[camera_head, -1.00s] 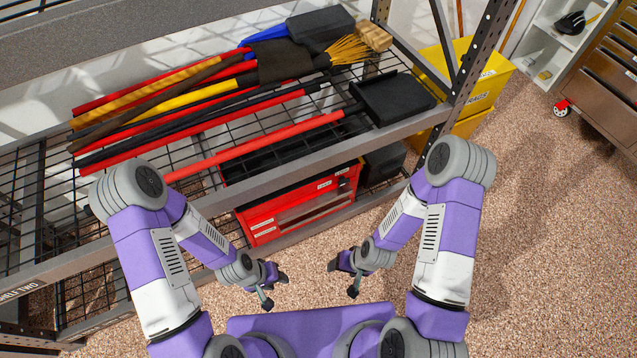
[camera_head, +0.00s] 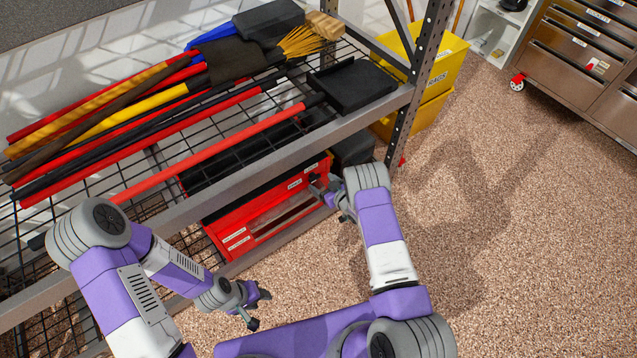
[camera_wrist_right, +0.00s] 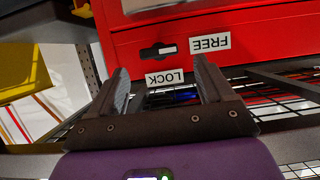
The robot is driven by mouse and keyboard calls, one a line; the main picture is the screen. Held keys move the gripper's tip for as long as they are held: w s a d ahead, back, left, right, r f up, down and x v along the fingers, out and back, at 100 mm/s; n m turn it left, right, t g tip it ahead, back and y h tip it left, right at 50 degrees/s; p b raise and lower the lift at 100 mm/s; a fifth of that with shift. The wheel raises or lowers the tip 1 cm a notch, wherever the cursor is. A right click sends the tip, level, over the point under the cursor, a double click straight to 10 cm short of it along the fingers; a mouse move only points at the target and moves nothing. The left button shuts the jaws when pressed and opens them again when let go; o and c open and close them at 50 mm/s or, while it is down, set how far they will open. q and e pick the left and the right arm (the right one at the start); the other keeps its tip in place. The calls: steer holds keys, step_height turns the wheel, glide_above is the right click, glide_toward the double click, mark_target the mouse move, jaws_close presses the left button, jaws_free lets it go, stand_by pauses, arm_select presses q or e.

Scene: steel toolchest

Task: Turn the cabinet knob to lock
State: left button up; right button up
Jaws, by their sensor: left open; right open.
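A red cabinet (camera_head: 229,222) sits low under the shelf rack. In the right wrist view, its red face (camera_wrist_right: 255,30) appears upside down with a black knob (camera_wrist_right: 158,51). The knob's bar lies roughly sideways, its pale end toward the FREE label (camera_wrist_right: 210,44). The LOCK label (camera_wrist_right: 164,78) is below the knob in that view. My right gripper (camera_head: 322,190) is at the cabinet's right front; its open fingers (camera_wrist_right: 160,72) point at the face, apart from the knob, with the LOCK label between them. My left gripper (camera_head: 259,307) is open and empty, away from the cabinet.
The steel shelf edge (camera_head: 270,164) runs above the cabinet, and brooms and a red-handled tool (camera_head: 220,150) lie on the rack. A rack post (camera_head: 412,100) and yellow bins (camera_head: 432,65) stand right. A steel toolchest (camera_head: 570,60) is far right. The speckled floor (camera_head: 500,220) is open.

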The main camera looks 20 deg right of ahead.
mark_target(316, 178)
steer(key=shift+b+x, duration=0.55)
steer(key=shift+x, duration=1.25)
steer(key=c, duration=1)
steer(key=shift+c, duration=0.2)
